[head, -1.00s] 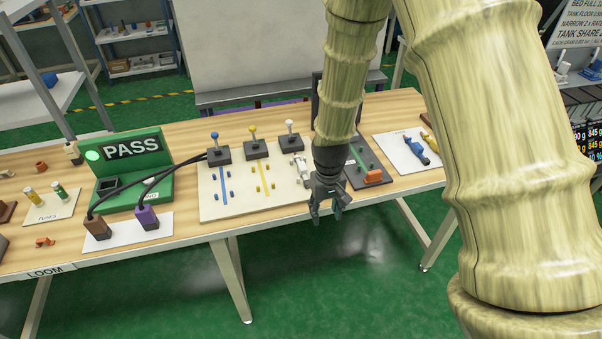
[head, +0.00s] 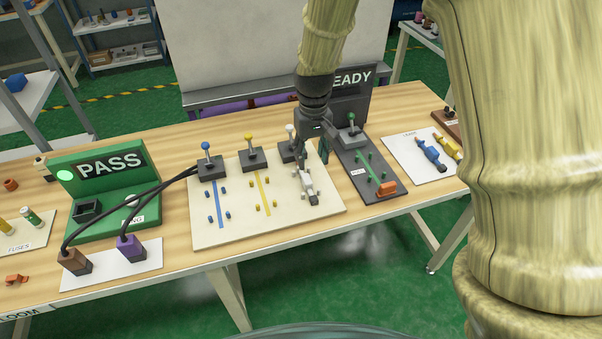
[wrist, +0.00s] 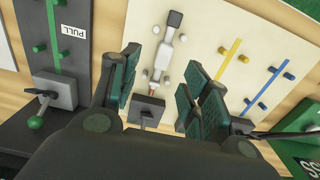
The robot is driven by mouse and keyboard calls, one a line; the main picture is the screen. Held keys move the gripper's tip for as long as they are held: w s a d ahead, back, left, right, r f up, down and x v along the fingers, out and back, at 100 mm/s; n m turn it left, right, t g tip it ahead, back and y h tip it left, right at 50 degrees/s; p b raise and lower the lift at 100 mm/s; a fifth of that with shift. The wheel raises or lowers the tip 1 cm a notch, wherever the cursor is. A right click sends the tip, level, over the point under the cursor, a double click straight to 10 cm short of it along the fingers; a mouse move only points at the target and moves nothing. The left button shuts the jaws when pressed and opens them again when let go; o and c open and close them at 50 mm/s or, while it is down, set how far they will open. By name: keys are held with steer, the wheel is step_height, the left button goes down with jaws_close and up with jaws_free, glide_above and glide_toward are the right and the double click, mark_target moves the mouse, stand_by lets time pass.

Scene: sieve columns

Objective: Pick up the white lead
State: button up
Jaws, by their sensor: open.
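The white lead (head: 307,183) lies on the cream board (head: 225,238), in the right-hand column, with its dark end toward the front edge. In the wrist view the white lead (wrist: 164,58) lies between small white pegs, its reddish end near a grey block (wrist: 146,104). My gripper (head: 318,148) is above the board's back right, behind the lead and beside the white-knobbed block (head: 289,150). In the wrist view my gripper (wrist: 160,82) is open and empty, its fingers on either side of the lead's line. The exact height above the lead cannot be told.
Blue-knobbed (head: 210,165) and yellow-knobbed (head: 252,157) blocks stand to the left on the board. A dark panel (head: 362,187) with a green lever stands right. The green PASS fixture (head: 100,180) and black cables are at left.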

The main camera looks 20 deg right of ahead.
mark_target(307, 178)
steer(key=shift+w+f, duration=0.1)
steer(key=shift+f, duration=0.5)
steer(key=f, duration=0.3)
steer(key=shift+w+a+f+p, duration=0.1)
steer(key=shift+a+f+p, duration=0.1)
steer(key=shift+f+p, duration=0.15)
steer(key=shift+f, duration=0.2)
steer(key=shift+w+a+f+p, duration=0.15)
steer(key=shift+f+p, duration=0.15)
steer(key=shift+f, duration=0.6)
steer(key=shift+w+a+f+p, duration=0.15)
steer(key=shift+f+p, duration=0.15)
steer(key=shift+f, duration=0.6)
steer(key=shift+s+f, duration=0.1)
steer(key=shift+f, duration=0.7)
jaws_close()
